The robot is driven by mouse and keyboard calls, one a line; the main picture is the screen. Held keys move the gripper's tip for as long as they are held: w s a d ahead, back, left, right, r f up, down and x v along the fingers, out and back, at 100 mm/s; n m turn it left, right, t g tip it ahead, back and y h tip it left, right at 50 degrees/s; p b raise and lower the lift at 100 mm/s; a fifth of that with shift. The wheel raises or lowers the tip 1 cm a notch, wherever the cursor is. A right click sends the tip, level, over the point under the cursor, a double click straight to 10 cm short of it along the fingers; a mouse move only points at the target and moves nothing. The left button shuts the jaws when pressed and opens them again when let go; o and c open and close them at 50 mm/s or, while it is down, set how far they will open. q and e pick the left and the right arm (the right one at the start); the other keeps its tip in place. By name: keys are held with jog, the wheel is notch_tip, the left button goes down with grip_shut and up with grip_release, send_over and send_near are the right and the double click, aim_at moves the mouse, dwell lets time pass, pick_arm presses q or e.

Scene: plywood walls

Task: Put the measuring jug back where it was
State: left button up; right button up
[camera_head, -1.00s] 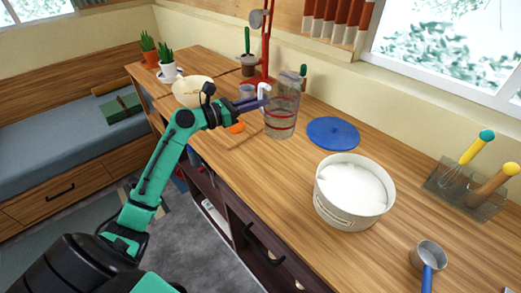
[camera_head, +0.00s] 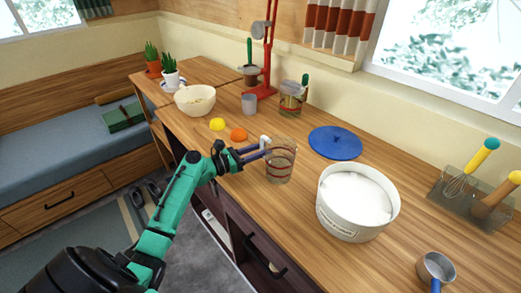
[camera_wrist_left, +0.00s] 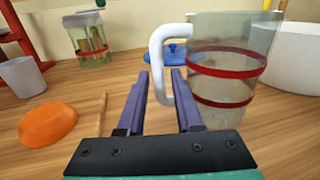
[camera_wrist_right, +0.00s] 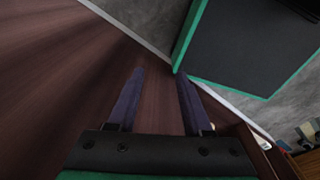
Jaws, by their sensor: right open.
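The measuring jug (camera_head: 281,163) is clear with red bands and a white handle. It is upright over the front part of the worktop, left of the white tub; its base looks at or very near the surface. My left gripper (camera_head: 268,153) reaches it from the left. My right gripper (camera_wrist_right: 160,72) is open and empty in the right wrist view, by a dark wooden surface.
The white tub (camera_head: 357,203) stands right of the jug, with a blue lid (camera_head: 335,143) behind. An orange (camera_head: 239,134), a lemon (camera_head: 217,124), a grey cup (camera_head: 249,104) and a bowl (camera_head: 195,100) are to the left.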

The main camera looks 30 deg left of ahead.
pick_arm(q)
jog(key=shift+r, duration=0.1)
jog(key=b+v, duration=0.2)
jog(key=v, duration=0.9)
jog(key=shift+s+a, duration=0.25)
jog(key=shift+s, duration=0.2)
